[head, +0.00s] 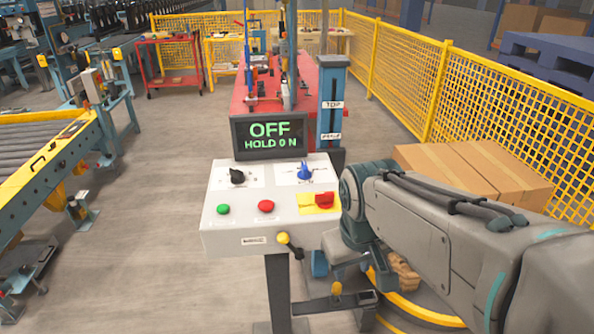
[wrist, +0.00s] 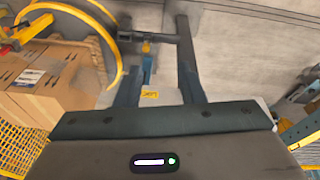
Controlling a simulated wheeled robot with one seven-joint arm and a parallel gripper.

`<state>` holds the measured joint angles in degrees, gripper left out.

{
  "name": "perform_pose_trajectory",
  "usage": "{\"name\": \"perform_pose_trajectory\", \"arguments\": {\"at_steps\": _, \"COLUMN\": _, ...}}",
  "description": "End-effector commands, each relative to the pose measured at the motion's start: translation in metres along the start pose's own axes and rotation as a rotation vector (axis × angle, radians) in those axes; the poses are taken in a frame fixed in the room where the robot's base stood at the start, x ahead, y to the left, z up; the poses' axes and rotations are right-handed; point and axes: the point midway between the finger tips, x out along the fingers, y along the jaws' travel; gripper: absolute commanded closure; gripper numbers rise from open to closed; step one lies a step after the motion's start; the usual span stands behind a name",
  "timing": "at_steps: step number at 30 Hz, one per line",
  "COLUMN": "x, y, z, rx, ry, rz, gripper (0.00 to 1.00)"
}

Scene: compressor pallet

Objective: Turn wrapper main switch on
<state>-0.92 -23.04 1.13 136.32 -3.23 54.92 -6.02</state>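The control console (head: 225,240) stands upright in the middle of the head view. A red switch handle (head: 323,199) sits on a yellow plate at its right side; I take this to be the main switch. The screen (head: 268,136) above reads "OFF" and "HOLD ON". My gripper (wrist: 160,82) shows in the wrist view with two dark fingers apart and nothing held between them. In the head view my arm comes in from the right, and its end is low beside the console's right edge, partly hidden by my own links. The gripper is apart from the red handle.
The console also has a black knob (head: 237,176), a blue knob (head: 305,172), a green button (head: 223,209) and a red button (head: 266,206). Cartons (head: 478,170) lie right, before a yellow fence (head: 500,110). A roller conveyor (head: 40,150) is left. Floor between is clear.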

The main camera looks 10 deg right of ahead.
Motion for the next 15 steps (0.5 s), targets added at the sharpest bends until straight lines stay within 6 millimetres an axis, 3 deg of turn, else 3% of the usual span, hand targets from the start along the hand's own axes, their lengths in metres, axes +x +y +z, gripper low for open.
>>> {"name": "perform_pose_trajectory", "arguments": {"at_steps": 6, "x": -0.036, "y": 0.004, "z": -0.086, "rx": -0.458, "ry": -0.117, "rz": 0.065, "gripper": 0.65}}
{"name": "perform_pose_trajectory", "arguments": {"at_steps": 15, "x": -0.058, "y": -0.003, "z": -0.199, "rx": -1.057, "ry": -0.299, "rz": 0.097, "gripper": 0.65}}
